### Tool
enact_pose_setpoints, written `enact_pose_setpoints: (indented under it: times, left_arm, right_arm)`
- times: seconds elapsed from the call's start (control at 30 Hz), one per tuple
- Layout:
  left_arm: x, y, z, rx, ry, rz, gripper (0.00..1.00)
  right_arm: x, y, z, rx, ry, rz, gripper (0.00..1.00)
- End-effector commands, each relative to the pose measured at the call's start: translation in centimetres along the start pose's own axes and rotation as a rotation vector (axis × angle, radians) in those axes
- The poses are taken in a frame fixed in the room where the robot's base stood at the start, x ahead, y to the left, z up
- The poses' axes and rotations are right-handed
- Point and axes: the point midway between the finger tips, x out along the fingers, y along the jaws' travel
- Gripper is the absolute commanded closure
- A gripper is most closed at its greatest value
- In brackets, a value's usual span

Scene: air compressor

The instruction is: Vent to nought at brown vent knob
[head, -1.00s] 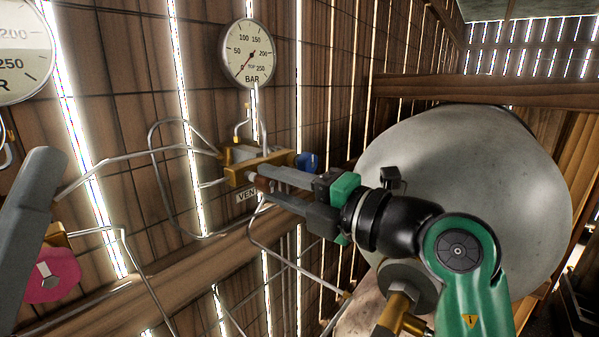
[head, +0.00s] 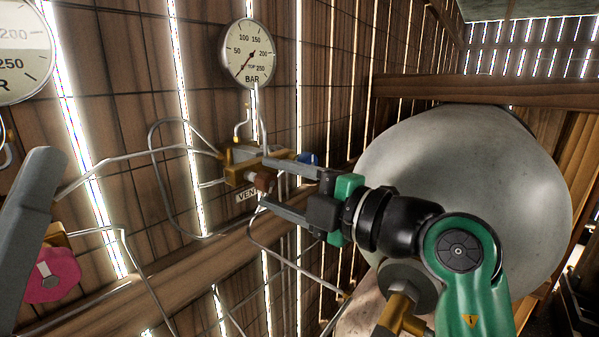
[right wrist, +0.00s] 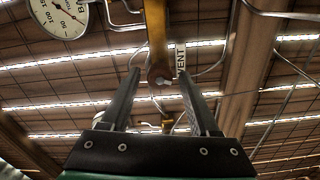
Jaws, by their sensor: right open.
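The brown vent knob (head: 264,180) sits at the front of a brass valve block (head: 240,172) on the wall, above a label reading VENT (head: 246,196). My right gripper (head: 266,183) is open, with one finger above the knob and one below it. In the right wrist view the knob (right wrist: 160,76) shows between the spread fingertips, with a gap on each side. The upper finger hides part of the block. The round BAR gauge (head: 249,54) above has its needle low on the left, near the bottom of the scale.
A blue knob (head: 308,159) is just behind my upper finger. Thin metal pipes (head: 152,158) run around the block. A large grey tank (head: 470,180) is at right. A pink knob (head: 52,276) and a slanted grey bar (head: 28,235) are at left.

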Motion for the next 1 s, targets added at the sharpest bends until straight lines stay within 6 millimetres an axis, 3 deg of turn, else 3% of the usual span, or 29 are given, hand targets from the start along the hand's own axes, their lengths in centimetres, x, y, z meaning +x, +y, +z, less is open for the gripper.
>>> enact_pose_setpoints:
  times: [0.5, 1.0]
  left_arm:
    - [-2.0, 0.0, 1.9, 0.000, 0.000, 0.000, 0.38]
    - [-1.9, 0.0, 1.8, 0.000, 0.000, 0.000, 0.38]
  right_arm:
    - [-5.8, -0.1, 0.1, -0.002, -0.001, 0.001, 0.38]
    - [-6.2, 0.0, -0.3, -0.001, 0.009, -0.002, 0.38]
